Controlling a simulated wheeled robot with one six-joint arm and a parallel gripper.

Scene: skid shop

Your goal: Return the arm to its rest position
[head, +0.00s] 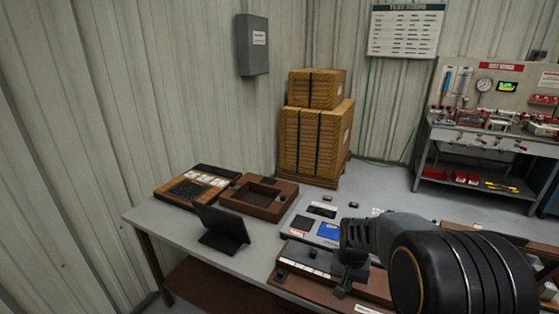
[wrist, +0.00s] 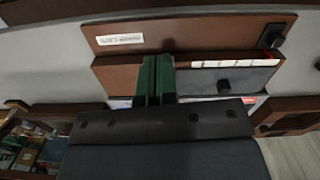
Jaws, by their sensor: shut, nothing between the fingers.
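My gripper (wrist: 154,80) shows in the wrist view with its two green-faced fingers pressed together and nothing between them. It hangs over a brown wooden tray (wrist: 125,77) with a grey panel and white labels at its right. In the head view my arm reaches in from the lower right. The gripper end (head: 346,272) is over the same brown tray (head: 287,279) at the front of the table; the arm hides the tray's right part.
The grey table (head: 180,232) also bears a black tablet on a stand (head: 222,229), an open brown box (head: 259,197), a sorted tray (head: 195,187) and a light board with a blue patch (head: 328,232). Stacked cartons (head: 315,140) stand behind. A workbench (head: 487,145) is at the right.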

